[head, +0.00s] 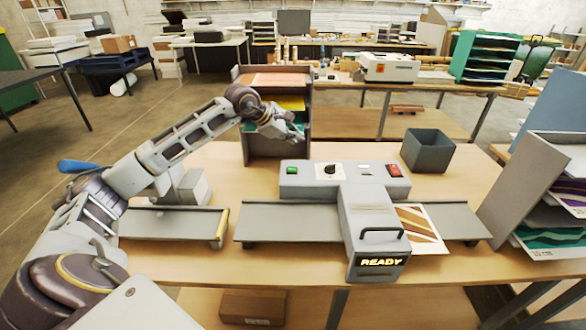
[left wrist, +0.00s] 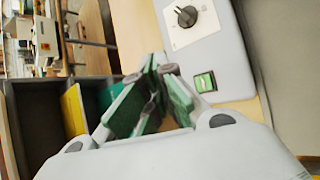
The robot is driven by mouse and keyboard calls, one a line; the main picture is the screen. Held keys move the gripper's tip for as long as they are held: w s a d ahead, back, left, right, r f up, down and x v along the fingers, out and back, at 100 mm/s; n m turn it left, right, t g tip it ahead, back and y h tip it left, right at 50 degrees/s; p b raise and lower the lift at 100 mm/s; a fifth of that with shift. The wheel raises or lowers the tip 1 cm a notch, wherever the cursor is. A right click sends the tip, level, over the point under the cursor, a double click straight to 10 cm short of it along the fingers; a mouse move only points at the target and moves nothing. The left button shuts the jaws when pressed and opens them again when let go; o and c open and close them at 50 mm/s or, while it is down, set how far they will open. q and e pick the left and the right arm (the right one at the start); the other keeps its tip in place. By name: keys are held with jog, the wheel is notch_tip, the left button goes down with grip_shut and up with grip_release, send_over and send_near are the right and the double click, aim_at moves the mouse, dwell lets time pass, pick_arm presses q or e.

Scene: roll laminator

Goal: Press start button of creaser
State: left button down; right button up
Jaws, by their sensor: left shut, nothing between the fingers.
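The grey machine that I take for the creaser (head: 365,215) stands on the wooden table, with a lit READY display (head: 380,262) on its front. Its rear panel carries a green button (head: 291,170), a black knob (head: 329,169) and a red switch (head: 394,169). The green button also shows in the left wrist view (left wrist: 204,82), close to the right of my fingers, beside the knob (left wrist: 187,16). My left gripper (head: 297,134) is shut and empty, above and behind the panel's left end, apart from the button. My right gripper is not in view.
An open-fronted sorter (head: 277,143) stands just behind my left gripper. A dark grey bin (head: 427,151) is at the back right. A striped sheet (head: 420,228) lies beside the machine's arm. A grey rack (head: 525,185) stands at the right edge.

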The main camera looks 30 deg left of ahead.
pick_arm(q)
jog(key=b, duration=0.3)
send_over(294, 170)
jog(key=shift+a+f, duration=0.1)
jog(key=shift+f, duration=3.05)
jog(key=shift+f+b, duration=0.4)
jog(key=shift+f, duration=0.25)
jog(key=shift+f+b, duration=0.5)
jog(key=shift+b, duration=0.15)
jog(key=shift+f, duration=0.15)
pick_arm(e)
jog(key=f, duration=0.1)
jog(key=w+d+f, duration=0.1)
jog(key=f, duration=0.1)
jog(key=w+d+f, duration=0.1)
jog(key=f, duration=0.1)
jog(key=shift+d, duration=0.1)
